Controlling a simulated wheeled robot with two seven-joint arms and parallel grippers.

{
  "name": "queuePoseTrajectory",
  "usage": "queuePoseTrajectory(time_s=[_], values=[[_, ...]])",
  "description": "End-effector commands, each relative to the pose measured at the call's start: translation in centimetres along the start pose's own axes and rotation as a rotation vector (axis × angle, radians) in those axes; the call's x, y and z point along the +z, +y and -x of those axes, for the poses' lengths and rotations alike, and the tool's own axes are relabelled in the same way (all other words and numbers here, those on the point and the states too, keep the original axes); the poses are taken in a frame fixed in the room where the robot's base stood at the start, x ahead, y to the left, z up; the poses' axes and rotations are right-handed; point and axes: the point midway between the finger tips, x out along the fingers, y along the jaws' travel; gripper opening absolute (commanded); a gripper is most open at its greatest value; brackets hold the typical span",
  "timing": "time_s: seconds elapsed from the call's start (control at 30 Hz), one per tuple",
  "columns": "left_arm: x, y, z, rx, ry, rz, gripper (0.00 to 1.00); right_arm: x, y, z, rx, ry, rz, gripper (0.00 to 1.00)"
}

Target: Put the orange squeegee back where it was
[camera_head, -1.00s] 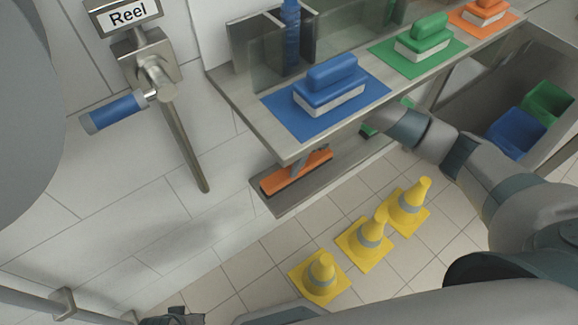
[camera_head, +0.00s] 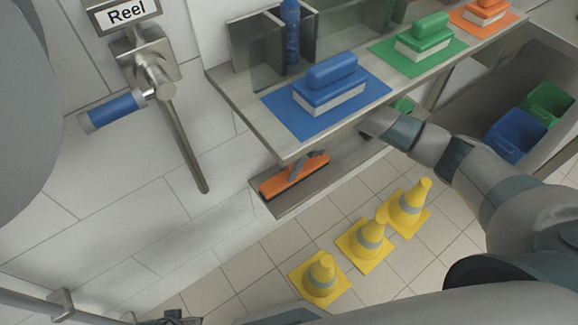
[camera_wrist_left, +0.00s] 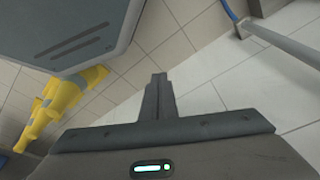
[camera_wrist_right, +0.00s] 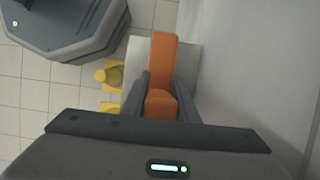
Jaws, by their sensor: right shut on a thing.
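The orange squeegee (camera_head: 293,178) is at the left end of the lower shelf (camera_head: 345,168), below the upper shelf, in the head view. Whether it rests on the shelf or is just above it, I cannot tell. In the right wrist view, my right gripper (camera_wrist_right: 158,90) is shut on an orange part of the squeegee (camera_wrist_right: 163,55), which is between its fingers. In the head view the upper shelf hides most of this gripper. My left gripper (camera_wrist_left: 158,88) is shut and empty, away from the shelves; only a dark bit of it shows at the head view's bottom edge.
The upper shelf (camera_head: 398,84) carries blue (camera_head: 331,85), green (camera_head: 424,40) and orange (camera_head: 486,12) brushes on mats. Yellow cones (camera_head: 322,277) stand on the floor below. A reel handle (camera_head: 112,111) is on the left wall. Blue (camera_head: 514,138) and green bins (camera_head: 548,103) are at right.

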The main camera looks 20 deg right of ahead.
Motion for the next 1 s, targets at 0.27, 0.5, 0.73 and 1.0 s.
queuePoseTrajectory(time_s=[0.27, 0.5, 0.73, 1.0], values=[[-0.1, -0.1, -0.2, -0.001, 0.003, 0.0, 0.0, 0.0, 0.0, 0.0, -0.001, -0.001, 0.0, 0.0], [-0.4, -0.2, -1.1, -0.002, 0.004, 0.0, 0.0, -0.1, 0.0, -0.2, 0.0, 0.0, 0.0, 0.45], [-0.8, -0.2, -1.0, -0.003, 0.011, -0.001, 0.0, -0.1, 0.0, -0.2, 0.0, 0.0, 0.0, 0.45], [-0.9, -0.1, -0.2, -0.002, 0.016, -0.001, 0.0, 0.0, -0.1, 0.3, -0.001, 0.001, 0.001, 0.45]])
